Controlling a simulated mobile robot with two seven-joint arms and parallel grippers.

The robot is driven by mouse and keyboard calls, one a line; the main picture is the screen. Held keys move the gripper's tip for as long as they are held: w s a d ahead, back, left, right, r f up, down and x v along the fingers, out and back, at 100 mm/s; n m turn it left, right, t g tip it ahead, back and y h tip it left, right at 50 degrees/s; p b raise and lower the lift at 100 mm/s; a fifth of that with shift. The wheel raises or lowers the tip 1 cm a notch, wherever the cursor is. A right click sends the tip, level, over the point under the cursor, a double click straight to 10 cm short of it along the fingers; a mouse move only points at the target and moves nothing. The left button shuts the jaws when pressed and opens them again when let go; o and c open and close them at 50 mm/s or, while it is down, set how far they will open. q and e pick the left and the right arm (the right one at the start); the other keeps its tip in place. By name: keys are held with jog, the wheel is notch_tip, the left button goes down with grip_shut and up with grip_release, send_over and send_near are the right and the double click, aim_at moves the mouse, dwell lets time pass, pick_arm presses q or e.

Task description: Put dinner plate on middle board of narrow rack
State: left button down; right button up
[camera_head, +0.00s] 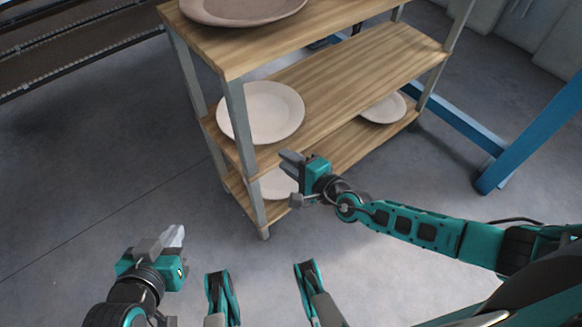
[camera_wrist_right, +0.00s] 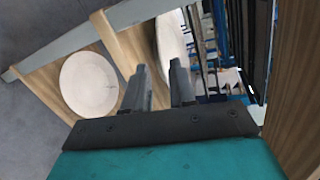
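The narrow rack has three wooden boards on grey metal posts. A pale round plate (camera_head: 272,108) lies at the left end of the middle board (camera_head: 345,75), partly behind a post. The frames do not show which plate is the dinner plate. My right gripper (camera_head: 291,180) is open and empty, in front of the rack near the lower boards. Its spread fingers (camera_wrist_right: 160,88) show in the right wrist view, with a pale plate (camera_wrist_right: 88,83) beyond them at left and another plate (camera_wrist_right: 170,40) edge-on. My left gripper (camera_head: 165,243) is low at left, away from the rack, seemingly empty.
A brownish plate (camera_head: 240,8) is on the top board (camera_head: 225,50). The bottom board holds a plate at left (camera_head: 277,184) and another at right (camera_head: 384,108). A blue frame (camera_head: 530,135) stands right of the rack. The middle board's centre is clear.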

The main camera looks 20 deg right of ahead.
jog(key=s+d+r+n+g+h, duration=0.1)
jog(key=s+r+n+g+h, duration=0.2)
jog(key=s+n, duration=1.1)
jog(key=shift+r+n+h, duration=0.3)
jog(key=shift+r+n, duration=1.25)
jog(key=shift+n, duration=0.25)
